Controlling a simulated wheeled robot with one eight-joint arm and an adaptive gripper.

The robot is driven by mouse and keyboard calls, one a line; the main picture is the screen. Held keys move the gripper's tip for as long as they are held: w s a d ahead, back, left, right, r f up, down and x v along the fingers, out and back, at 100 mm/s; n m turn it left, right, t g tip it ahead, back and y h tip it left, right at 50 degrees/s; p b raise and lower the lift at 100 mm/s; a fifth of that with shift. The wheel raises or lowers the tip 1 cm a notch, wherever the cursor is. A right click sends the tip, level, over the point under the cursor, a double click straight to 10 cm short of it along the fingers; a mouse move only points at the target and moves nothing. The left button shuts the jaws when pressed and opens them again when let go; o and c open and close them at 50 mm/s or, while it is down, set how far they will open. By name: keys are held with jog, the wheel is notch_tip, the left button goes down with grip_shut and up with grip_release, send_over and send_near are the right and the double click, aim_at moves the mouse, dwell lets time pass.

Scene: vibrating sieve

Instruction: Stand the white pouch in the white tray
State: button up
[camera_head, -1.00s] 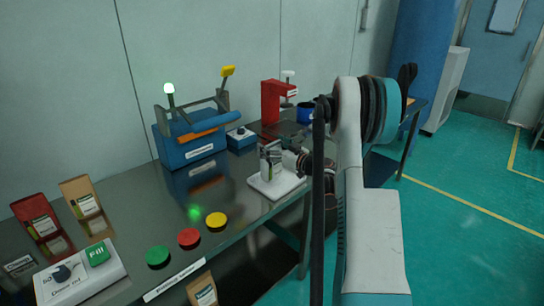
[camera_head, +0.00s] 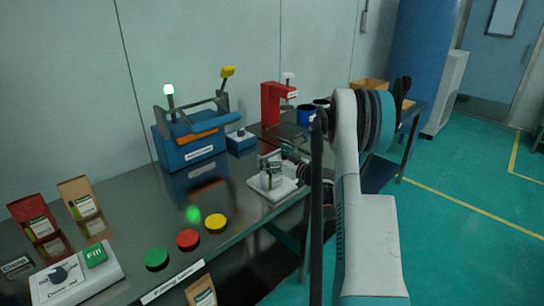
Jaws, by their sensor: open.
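The white pouch (camera_head: 265,163) stands roughly upright at the white tray (camera_head: 286,191), near the front edge of the steel table. My gripper (camera_head: 271,174) is open at the pouch, reaching in from the right. Its dark fingers cover part of the pouch. I cannot tell whether they touch it, and the pouch's base is partly hidden. My arm hides what lies to the right of the tray.
Behind are a blue machine (camera_head: 189,148), a small blue box (camera_head: 241,140) and a red stand (camera_head: 271,104). Green (camera_head: 157,259), red (camera_head: 188,240) and yellow (camera_head: 216,223) buttons line the front left. Red (camera_head: 36,221) and brown (camera_head: 80,200) pouches stand at far left.

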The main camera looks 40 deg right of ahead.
jog(key=shift+s+r, duration=0.1)
jog(key=shift+r, duration=0.1)
jog(key=s+p, duration=0.2)
jog(key=s, duration=0.9)
jog(key=shift+s+d+p, duration=0.35)
jog(key=shift+s+d, duration=0.05)
jog(key=shift+d, duration=0.05)
dwell(1.6)
